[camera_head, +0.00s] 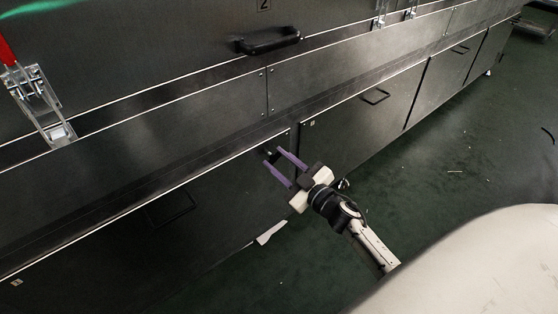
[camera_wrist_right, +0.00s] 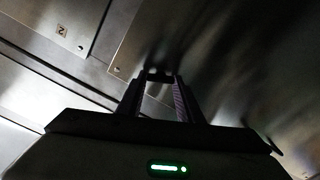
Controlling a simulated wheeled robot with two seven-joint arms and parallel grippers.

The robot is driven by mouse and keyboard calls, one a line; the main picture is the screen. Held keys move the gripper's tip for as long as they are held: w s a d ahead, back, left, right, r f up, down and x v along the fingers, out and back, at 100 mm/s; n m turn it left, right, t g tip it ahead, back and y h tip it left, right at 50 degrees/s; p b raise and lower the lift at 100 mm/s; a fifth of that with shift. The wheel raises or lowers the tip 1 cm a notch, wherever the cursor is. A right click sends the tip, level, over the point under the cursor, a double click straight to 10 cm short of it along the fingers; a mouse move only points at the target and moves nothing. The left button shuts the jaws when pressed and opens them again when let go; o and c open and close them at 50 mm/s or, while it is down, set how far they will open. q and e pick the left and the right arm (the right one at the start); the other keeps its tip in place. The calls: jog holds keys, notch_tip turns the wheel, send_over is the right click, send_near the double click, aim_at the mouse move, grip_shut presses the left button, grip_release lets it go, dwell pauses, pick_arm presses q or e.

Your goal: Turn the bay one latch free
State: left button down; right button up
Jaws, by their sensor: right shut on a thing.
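My right gripper (camera_head: 273,157) has purple fingers and reaches the upper right corner of the left lower bay door (camera_head: 110,225). Its fingers are closed around a small dark latch (camera_head: 269,153), mostly hidden between the fingertips. In the right wrist view, the latch (camera_wrist_right: 158,73) is a dark piece between the tips of the right gripper (camera_wrist_right: 160,82). How far it is turned cannot be told. The left lower door looks flush with the dryer front. My left gripper is not in view.
A neighbouring lower door (camera_head: 350,125) has a dark pull handle (camera_head: 375,96). Above are a panel handle (camera_head: 268,41) and a metal toggle clamp (camera_head: 38,105) with a red grip.

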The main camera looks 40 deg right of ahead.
jog(key=n, duration=0.4)
jog(key=shift+f+n, duration=0.1)
jog(key=shift+n, duration=0.3)
jog(key=shift+n+b, duration=0.35)
jog(key=shift+n, duration=0.55)
jog(key=n, duration=0.3)
jog(key=shift+a+f+b, duration=0.1)
jog(key=shift+b, duration=0.25)
jog(key=shift+n, duration=0.9)
jog(key=shift+n+b, duration=0.3)
jog(key=shift+n, duration=0.2)
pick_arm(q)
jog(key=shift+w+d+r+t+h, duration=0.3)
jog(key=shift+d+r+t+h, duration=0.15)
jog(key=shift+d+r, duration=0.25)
pick_arm(e)
jog(key=shift+n, duration=0.3)
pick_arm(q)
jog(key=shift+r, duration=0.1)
pick_arm(e)
jog(key=o, duration=1.1)
